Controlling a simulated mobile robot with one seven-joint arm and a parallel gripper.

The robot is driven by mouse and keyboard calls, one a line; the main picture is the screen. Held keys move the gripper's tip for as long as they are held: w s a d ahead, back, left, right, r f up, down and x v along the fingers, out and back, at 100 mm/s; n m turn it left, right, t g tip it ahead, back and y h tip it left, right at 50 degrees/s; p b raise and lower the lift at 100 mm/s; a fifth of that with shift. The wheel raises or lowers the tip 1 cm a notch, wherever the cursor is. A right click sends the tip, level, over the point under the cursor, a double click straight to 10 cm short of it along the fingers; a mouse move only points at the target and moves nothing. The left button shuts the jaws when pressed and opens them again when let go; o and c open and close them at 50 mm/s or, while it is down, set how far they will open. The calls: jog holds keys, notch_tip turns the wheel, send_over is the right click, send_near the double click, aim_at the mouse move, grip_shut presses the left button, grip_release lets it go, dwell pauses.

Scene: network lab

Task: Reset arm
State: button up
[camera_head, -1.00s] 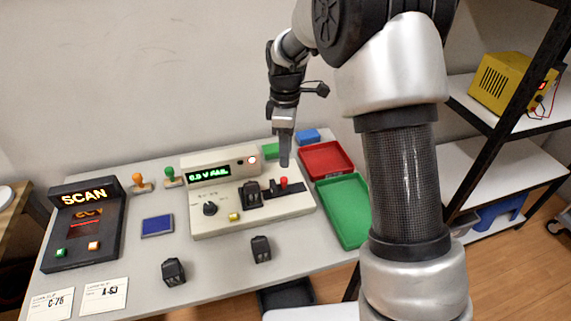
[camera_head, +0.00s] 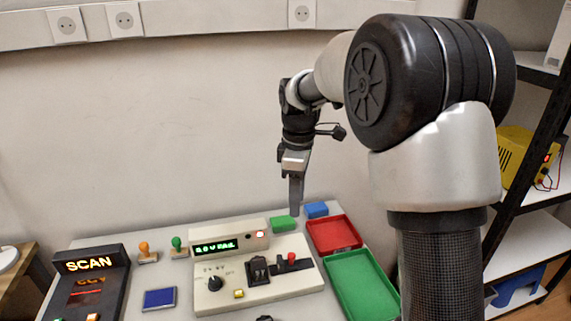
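My gripper (camera_head: 296,195) hangs pointing down above the back of the table, over the rear right of the beige test device (camera_head: 262,290). It is seen side-on, and I cannot tell whether its fingers are open or shut. No object shows in it. The test device has a lit green display (camera_head: 215,246), a black knob (camera_head: 214,283), a yellow button (camera_head: 239,293) and a red-topped lever (camera_head: 291,259). A black block (camera_head: 259,271) sits in the device.
A red tray (camera_head: 334,248) and a green tray (camera_head: 365,303) stand on the right of the table. A SCAN unit (camera_head: 88,275) stands at left. A black shelf rack (camera_head: 520,130) stands at right.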

jog(key=s+d+r+m+t+p, duration=0.1)
jog(key=s+r+m, duration=0.15)
jog(key=r, duration=0.25)
jog(key=s+d+r+m+p, duration=0.1)
jog(key=s+d+r+p, duration=0.1)
jog(key=s+r, duration=0.15)
jog(key=s+d+r+m+t+p, duration=0.2)
jog(key=s+r+m, duration=0.3)
jog(key=s, duration=0.5)
jog(key=s+d+r+m+t+p, duration=0.2)
jog(key=s+r+m+p, duration=0.3)
jog(key=s, duration=0.5)
jog(key=shift+s+d+r+m, duration=0.35)
jog(key=shift+d+r+m, duration=0.2)
jog(key=shift+m, duration=0.2)
